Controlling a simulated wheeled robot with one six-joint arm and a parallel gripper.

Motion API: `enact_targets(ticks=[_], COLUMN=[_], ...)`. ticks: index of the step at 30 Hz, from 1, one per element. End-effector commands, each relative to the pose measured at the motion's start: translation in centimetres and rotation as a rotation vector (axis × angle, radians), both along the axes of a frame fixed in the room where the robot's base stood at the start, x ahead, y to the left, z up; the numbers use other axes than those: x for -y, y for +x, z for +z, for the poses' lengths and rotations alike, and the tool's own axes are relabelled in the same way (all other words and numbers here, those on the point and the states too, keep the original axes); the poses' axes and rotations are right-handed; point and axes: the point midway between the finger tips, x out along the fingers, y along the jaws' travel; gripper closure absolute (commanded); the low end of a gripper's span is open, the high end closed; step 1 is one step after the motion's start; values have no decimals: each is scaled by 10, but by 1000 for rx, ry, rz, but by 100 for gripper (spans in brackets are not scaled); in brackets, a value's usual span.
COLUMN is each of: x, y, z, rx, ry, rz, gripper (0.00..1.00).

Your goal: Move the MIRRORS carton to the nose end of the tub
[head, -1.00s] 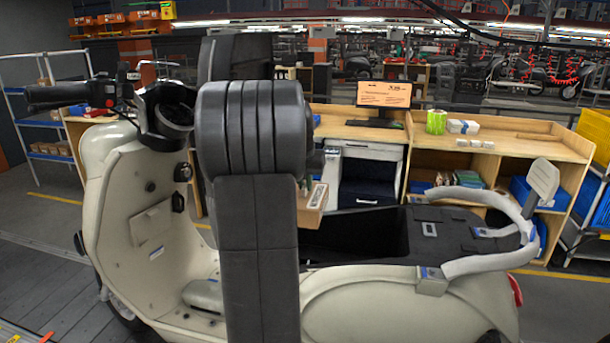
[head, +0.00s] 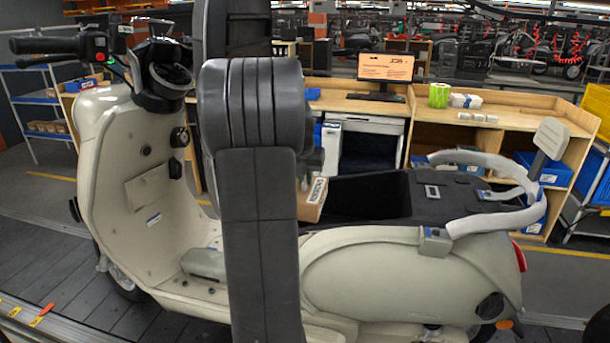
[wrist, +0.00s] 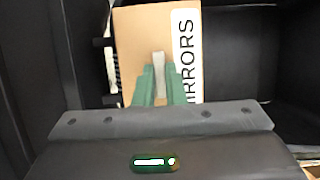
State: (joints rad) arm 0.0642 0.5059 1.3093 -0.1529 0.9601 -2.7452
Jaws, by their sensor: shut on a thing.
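The MIRRORS carton (head: 313,199) is a tan box with a white label reading MIRRORS. It is at the left, handlebar-side end of the black tub (head: 372,196) in the scooter's body. My arm hides its left part in the head view. In the wrist view the carton (wrist: 143,30) has black walls to its left and beyond it, with dark empty floor (wrist: 245,65) to its right. My gripper (wrist: 160,75) has green fingers shut on a pale upright piece at the carton. I cannot tell whether the carton touches the tub floor.
The cream scooter (head: 390,270) stands across the view, its handlebar (head: 60,42) at left and a wrapped grab rail (head: 500,215) at right. A wooden bench (head: 520,112) with a monitor (head: 386,68) stands behind. Inside the wrist view, a small ribbed part (wrist: 112,70) lies left of the carton.

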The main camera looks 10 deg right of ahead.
Motion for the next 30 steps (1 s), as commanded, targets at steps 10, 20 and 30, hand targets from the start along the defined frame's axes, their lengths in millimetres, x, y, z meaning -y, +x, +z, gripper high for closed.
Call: enact_targets(ticks=[10,20,30], x=[0,0,0], y=[0,0,0], z=[-38,-71,-93], rx=[0,0,1], ry=[0,0,0], rz=[0,-1,-1], gripper=[100,100,100])
